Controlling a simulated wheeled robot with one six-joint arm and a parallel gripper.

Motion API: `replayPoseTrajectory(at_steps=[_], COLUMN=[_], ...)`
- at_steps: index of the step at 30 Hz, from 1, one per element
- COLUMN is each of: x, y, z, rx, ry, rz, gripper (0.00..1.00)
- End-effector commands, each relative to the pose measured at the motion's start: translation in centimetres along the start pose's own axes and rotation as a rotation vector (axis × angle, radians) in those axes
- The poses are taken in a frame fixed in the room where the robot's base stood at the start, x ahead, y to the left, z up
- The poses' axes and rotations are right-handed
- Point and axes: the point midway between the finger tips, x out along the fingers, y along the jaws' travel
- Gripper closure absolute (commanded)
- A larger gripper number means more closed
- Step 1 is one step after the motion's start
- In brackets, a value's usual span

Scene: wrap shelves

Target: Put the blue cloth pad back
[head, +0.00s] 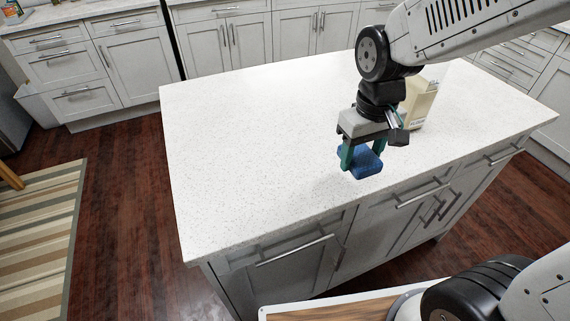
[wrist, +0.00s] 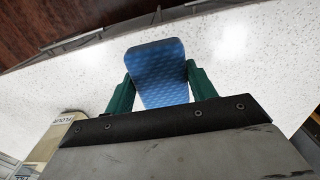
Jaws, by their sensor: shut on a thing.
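The blue cloth pad (head: 362,161) is held between the green fingers of my gripper (head: 361,158), over the white island counter near its front edge. In the wrist view the pad (wrist: 158,70) fills the space between the two fingers (wrist: 160,88). Its far end sticks out past the fingertips. My gripper points down at the counter. The pad looks at or just above the surface; I cannot tell whether it touches.
A cream carton of flour (head: 420,103) stands on the white counter (head: 250,150) just behind and right of my gripper; it also shows in the wrist view (wrist: 62,138). The counter's left half is clear. A wooden-topped surface (head: 330,309) lies at the bottom front.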

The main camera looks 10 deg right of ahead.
Motion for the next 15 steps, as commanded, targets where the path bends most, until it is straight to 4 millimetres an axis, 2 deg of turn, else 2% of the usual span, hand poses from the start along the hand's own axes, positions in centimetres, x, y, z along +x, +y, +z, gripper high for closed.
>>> replayPoseTrajectory(at_steps=[2,5,15], x=[0.1,0.4,1.2], y=[-0.7,-2.2,-9.2], z=[0.0,-1.1,-7.0], rx=[-0.013,-0.019,-0.017], ry=[0.0,-0.001,-0.001], rz=[0.0,0.0,0.0], gripper=[0.66,0.66,0.66])
